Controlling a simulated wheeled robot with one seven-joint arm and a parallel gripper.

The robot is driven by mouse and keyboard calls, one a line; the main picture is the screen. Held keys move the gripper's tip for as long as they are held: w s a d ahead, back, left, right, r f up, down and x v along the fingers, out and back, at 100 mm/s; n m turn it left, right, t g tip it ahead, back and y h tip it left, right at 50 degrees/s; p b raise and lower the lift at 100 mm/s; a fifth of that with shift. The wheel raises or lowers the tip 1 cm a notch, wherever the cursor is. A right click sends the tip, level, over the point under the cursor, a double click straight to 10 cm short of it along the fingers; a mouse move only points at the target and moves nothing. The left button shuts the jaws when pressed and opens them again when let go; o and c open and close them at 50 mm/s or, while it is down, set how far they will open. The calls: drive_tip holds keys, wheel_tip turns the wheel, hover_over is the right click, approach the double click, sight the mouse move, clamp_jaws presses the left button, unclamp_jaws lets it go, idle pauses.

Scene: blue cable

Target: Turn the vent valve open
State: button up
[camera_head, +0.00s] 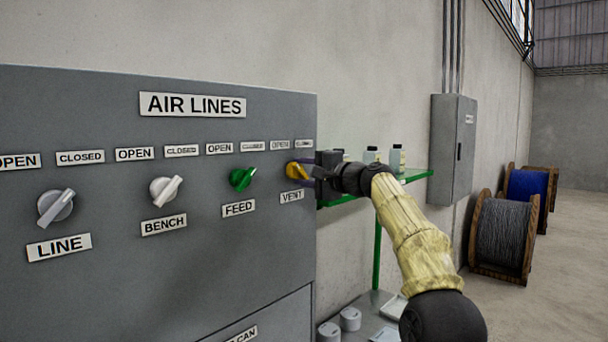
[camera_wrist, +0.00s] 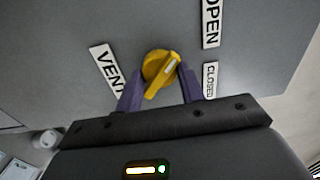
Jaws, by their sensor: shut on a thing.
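The vent valve is a yellow knob (camera_head: 297,171) on the grey AIR LINES panel (camera_head: 100,115), above the VENT label (camera_head: 291,197). It also shows in the wrist view as a yellow knob (camera_wrist: 160,71) with a raised bar and a pale mark. The bar tilts up and to the right there, toward the side of the OPEN label (camera_wrist: 211,20) and CLOSED label (camera_wrist: 209,81). My gripper (camera_wrist: 162,88) has its purple fingers on both sides of the knob and is shut on it. In the head view, my gripper (camera_head: 308,172) hides part of the knob.
A green shelf (camera_head: 414,175) with bottles stands behind my arm. Cable reels (camera_head: 503,236) stand at right on open floor.

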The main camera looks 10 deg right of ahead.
drive_tip(key=o, duration=1)
drive_tip(key=shift+s+d+f+b, duration=0.2)
drive_tip(key=shift+s+d+b, duration=0.15)
drive_tip(key=shift+d+b, duration=0.1)
drive_tip(key=b+v, duration=0.7)
drive_tip(key=v, duration=0.9)
drive_tip(key=shift+r+b, duration=0.2)
drive_tip(key=shift+b, duration=0.2)
drive_tip(key=shift+s, duration=0.35)
